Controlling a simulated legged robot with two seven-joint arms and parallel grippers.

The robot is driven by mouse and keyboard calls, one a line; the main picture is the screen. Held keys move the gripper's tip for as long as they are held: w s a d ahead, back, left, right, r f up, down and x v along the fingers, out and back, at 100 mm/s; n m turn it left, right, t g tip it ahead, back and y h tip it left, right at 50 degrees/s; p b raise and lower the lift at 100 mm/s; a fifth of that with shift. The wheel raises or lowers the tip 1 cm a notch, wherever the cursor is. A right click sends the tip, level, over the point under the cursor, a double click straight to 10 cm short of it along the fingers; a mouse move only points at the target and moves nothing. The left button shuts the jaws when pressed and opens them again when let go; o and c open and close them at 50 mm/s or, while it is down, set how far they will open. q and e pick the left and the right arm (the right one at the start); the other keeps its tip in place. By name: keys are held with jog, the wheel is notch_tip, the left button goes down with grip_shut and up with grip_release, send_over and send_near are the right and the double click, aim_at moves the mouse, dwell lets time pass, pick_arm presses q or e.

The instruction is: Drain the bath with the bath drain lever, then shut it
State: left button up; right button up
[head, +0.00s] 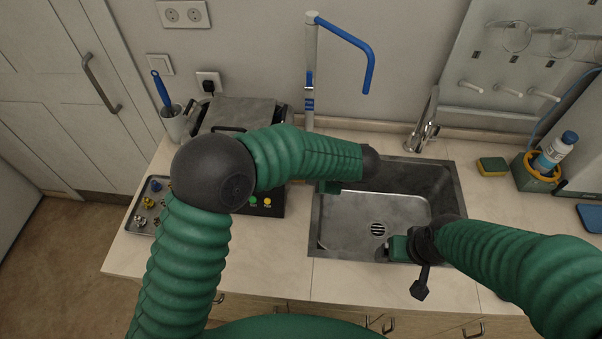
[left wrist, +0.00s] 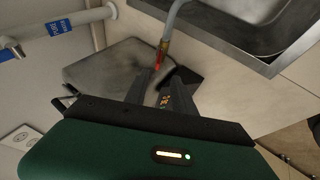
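The bath (head: 238,112), a dark box with a grey lid, stands left of the sink, largely hidden behind my left arm. Its lid (left wrist: 105,75) also shows in the left wrist view. A grey tube (left wrist: 169,30) with a red-orange part (left wrist: 163,62) comes down beside the lid; I cannot tell whether this red part is the drain lever. My left gripper (left wrist: 161,76) has its fingers apart, with the red part just past their tips; contact is unclear. In the head view, its body (head: 328,187) is at the sink's left edge. My right gripper (head: 395,248) is over the sink's front edge, fingers hidden.
A metal tray (head: 136,221) of small parts lies at left. A sponge (head: 492,166) and a bottle (head: 556,150) stand at right.

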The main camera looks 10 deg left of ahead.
pick_arm(q)
jog(key=x, duration=0.9)
jog(key=shift+w+d, duration=0.15)
jog(key=shift+w, duration=0.3)
jog(key=shift+w+a+f, duration=0.1)
jog(key=shift+a+f, duration=0.2)
jog(key=shift+f, duration=0.25)
pick_arm(e)
jog(key=shift+w+r, duration=0.15)
jog(key=shift+w, duration=0.25)
pick_arm(q)
jog(key=shift+w+f, duration=0.1)
jog(key=shift+c, duration=1.2)
grip_shut()
pick_arm(e)
jog(key=shift+w, duration=0.15)
